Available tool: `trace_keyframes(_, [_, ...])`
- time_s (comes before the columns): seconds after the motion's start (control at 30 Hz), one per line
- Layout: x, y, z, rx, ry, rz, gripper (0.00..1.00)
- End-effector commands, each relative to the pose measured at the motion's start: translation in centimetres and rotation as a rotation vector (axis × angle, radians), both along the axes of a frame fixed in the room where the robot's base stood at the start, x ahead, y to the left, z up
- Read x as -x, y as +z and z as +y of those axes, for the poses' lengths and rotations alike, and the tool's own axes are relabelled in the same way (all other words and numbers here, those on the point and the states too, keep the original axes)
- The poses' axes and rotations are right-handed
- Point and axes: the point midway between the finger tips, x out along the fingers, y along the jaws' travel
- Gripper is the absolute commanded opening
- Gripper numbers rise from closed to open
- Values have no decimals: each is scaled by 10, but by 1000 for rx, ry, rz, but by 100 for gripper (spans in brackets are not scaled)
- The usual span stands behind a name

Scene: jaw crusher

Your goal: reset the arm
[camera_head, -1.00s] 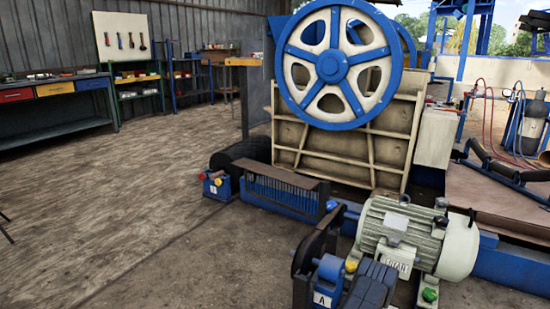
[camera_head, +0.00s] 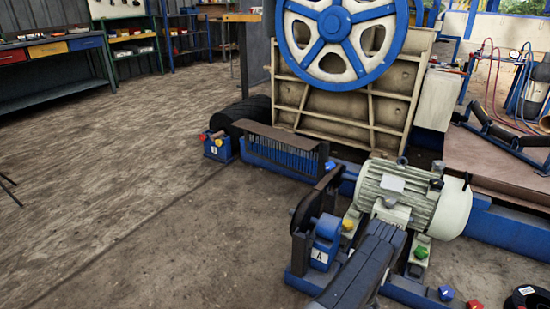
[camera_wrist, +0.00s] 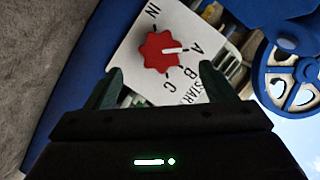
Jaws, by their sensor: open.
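My gripper (camera_wrist: 160,85) shows in the wrist view with its two dark green fingers spread apart and nothing held between them. The knob's white line points towards A. The knob appears apart from the fingers. I cannot make out my gripper in the head view.
A crusher with a big blue and white flywheel (camera_head: 336,30) stands at the back. A motor (camera_head: 410,195) sits in front of it. A workbench (camera_head: 50,60) is at the far left. The brown floor (camera_head: 110,190) at left is mostly clear.

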Motion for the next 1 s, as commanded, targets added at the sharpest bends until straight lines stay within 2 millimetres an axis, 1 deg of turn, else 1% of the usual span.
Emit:
trace_keyframes(0.03, [-11, -6, -2, 3, 3, -3, 77])
trace_keyframes(0.4, [-81, -24, -19, 2, 2, -3, 77])
trace_keyframes(0.5, [-80, -19, -19, 63, 0, 38, 77])
trace_keyframes(1.0, [-80, -20, -19, 379, 1, 232, 77])
